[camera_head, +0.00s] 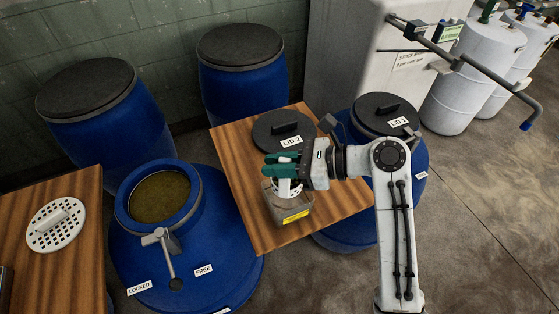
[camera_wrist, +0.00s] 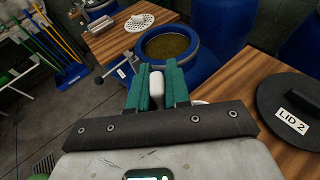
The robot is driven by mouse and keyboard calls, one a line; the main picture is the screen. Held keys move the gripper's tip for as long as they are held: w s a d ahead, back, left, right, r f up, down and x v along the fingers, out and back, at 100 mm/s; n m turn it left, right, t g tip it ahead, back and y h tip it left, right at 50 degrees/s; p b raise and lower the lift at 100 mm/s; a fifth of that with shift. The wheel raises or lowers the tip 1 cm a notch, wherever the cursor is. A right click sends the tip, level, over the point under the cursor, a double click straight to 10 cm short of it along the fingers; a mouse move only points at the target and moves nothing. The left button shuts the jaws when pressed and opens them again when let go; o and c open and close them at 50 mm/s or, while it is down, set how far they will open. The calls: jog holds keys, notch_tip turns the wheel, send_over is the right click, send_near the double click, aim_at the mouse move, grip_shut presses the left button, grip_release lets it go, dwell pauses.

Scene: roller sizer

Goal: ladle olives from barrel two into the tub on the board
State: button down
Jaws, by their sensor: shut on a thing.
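My gripper (camera_head: 275,164), with green fingers, is over the tub (camera_head: 292,212) on the wooden board (camera_head: 238,178). It is shut on a white ladle (camera_head: 287,188), whose perforated part shows below the fingers at the tub's mouth. In the wrist view a white piece of the ladle (camera_wrist: 157,92) is between the fingers (camera_wrist: 157,70). The tub is a small box with a yellow label; its inside is mostly hidden. The open blue barrel (camera_head: 214,226), left of the board, holds olive-brown contents (camera_head: 160,196). Its lid, marked LID 2 (camera_head: 268,122), lies on the board.
A lever (camera_head: 165,250) with LOCKED and FREE labels is on the open barrel. The barrel with LID 1 (camera_head: 386,108) is closed, right of the board. A white perforated disc (camera_head: 56,223) lies on the left table. Two lidded blue barrels (camera_head: 243,75) stand behind.

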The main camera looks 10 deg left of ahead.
jog(key=w+m, duration=0.1)
jog(key=w+f+m+g+b, duration=0.1)
jog(key=w+m+b, duration=0.1)
jog(key=w, duration=0.1)
jog(key=shift+f+g, duration=0.35)
jog(key=shift+g, duration=0.05)
jog(key=shift+w+b, duration=0.15)
jog(key=shift+b, duration=0.15)
jog(key=shift+w+m+b, duration=0.3)
jog(key=shift+m+b, duration=0.1)
jog(key=shift+b, duration=0.15)
jog(key=shift+w+f+m+g+b, duration=0.15)
jog(key=shift+w+m+g+b, duration=0.4)
jog(key=shift+b, duration=1)
